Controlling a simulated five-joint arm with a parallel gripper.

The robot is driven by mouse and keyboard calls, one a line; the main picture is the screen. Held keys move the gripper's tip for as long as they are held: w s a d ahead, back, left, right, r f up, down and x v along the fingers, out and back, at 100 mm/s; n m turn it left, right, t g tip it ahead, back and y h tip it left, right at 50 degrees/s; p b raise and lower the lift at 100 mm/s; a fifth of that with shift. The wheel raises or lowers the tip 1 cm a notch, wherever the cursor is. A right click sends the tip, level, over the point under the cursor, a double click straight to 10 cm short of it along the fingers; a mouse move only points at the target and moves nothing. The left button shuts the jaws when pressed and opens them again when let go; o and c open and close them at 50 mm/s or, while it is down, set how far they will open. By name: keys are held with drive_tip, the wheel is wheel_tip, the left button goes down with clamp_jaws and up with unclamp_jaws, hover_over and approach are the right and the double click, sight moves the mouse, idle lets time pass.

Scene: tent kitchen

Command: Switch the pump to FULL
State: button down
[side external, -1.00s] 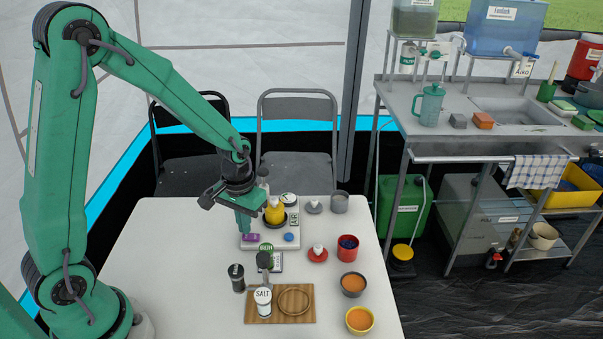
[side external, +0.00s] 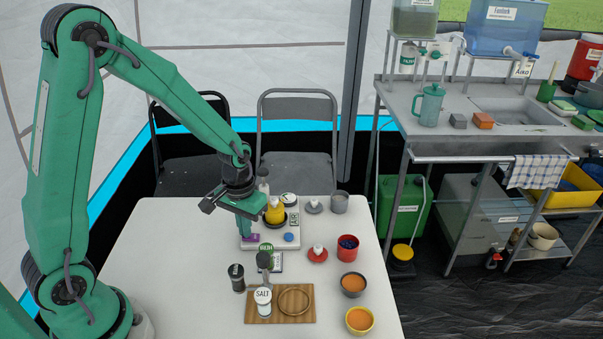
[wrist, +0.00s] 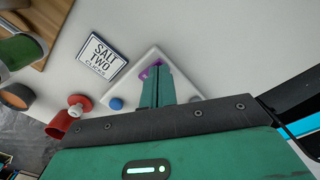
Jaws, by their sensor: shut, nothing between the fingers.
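A white panel (side external: 270,243) lies on the table and carries a purple part (side external: 251,238) near its left front corner and a blue round button (side external: 288,237). The wrist view shows the same panel (wrist: 182,98), with the purple part (wrist: 150,70) right at my fingertips and the blue button (wrist: 116,103) to the left. My gripper (side external: 246,233) is shut and empty, pointing down at the purple part and partly hiding it. I cannot tell whether it touches. No FULL mark is legible, and I cannot tell the purple part's setting.
A salt shaker (side external: 263,300) and wooden board (side external: 283,316) are in front. A card (wrist: 100,53) reads SALT TWO CLICKS. A red-based object (side external: 317,254) and red cup (side external: 347,247) stand right. The table's left is clear.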

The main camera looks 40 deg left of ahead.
drive_tip(key=shift+f, duration=0.2)
idle(0.3)
drive_tip(key=shift+r, duration=3.5)
drive_tip(key=shift+r, duration=0.1)
drive_tip(key=s+d+r+m+t, duration=0.2)
drive_tip(key=s+r+t, duration=0.3)
drive_tip(key=s+r, duration=0.8)
drive_tip(key=shift+s+r+m+t, duration=0.25)
drive_tip(key=shift+r+m, duration=0.25)
drive_tip(key=shift+r, duration=0.5)
